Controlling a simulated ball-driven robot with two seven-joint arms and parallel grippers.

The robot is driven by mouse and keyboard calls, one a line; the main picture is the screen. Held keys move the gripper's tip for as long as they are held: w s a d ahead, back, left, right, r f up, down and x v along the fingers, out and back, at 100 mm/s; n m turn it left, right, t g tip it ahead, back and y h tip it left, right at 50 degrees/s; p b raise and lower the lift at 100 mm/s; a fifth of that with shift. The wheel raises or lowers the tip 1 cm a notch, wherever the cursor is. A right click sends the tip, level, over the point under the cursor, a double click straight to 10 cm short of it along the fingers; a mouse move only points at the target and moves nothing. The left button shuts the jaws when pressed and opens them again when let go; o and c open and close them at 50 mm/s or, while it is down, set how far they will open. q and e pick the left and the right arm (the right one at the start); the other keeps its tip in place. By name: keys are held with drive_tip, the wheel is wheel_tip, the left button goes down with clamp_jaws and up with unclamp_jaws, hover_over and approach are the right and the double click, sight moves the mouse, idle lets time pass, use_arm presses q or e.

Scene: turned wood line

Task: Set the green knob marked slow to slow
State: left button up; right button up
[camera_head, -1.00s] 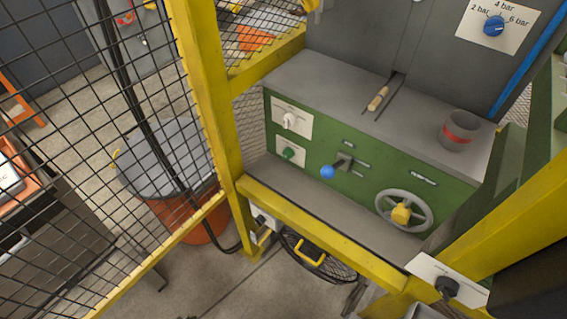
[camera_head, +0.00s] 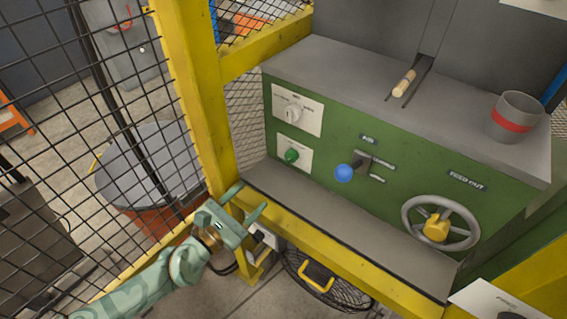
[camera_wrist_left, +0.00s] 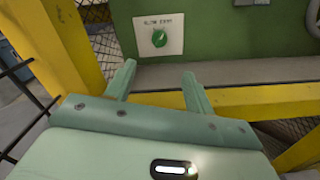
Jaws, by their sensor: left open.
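The green knob (camera_head: 291,156) sits on a white plate (camera_head: 305,150) at the lower left of the green machine front, below a white knob. In the left wrist view the green knob (camera_wrist_left: 159,39) shows beyond my fingers, on a plate with small lettering at its top. A pale mark shows on the knob; its exact setting is hard to read. My left gripper (camera_head: 247,203) is open and empty, in front of and below the knob, apart from it, near the yellow rail. In the left wrist view its two fingers (camera_wrist_left: 157,84) stand wide apart. My right gripper is not in view.
A yellow post (camera_head: 190,90) and mesh stand left of the knob, and a yellow rail (camera_head: 340,258) runs below it. A grey ledge (camera_head: 350,225) lies below the panel.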

sight(287, 161)
use_arm(q)
drive_tip(key=b+x, duration=0.1)
drive_tip(key=x, duration=0.5)
drive_tip(key=b+x, duration=0.2)
drive_tip(key=x, duration=0.5)
drive_tip(key=shift+w+d+f, duration=0.15)
drive_tip(key=shift+w+f, duration=0.05)
drive_tip(key=shift+w+d+r, duration=0.15)
drive_tip(key=shift+w+d, duration=0.25)
drive_tip(key=shift+w, duration=0.2)
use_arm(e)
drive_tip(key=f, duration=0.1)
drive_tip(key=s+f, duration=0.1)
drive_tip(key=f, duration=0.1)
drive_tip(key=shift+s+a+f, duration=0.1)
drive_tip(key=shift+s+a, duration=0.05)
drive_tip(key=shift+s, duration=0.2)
use_arm(q)
drive_tip(key=c, duration=1)
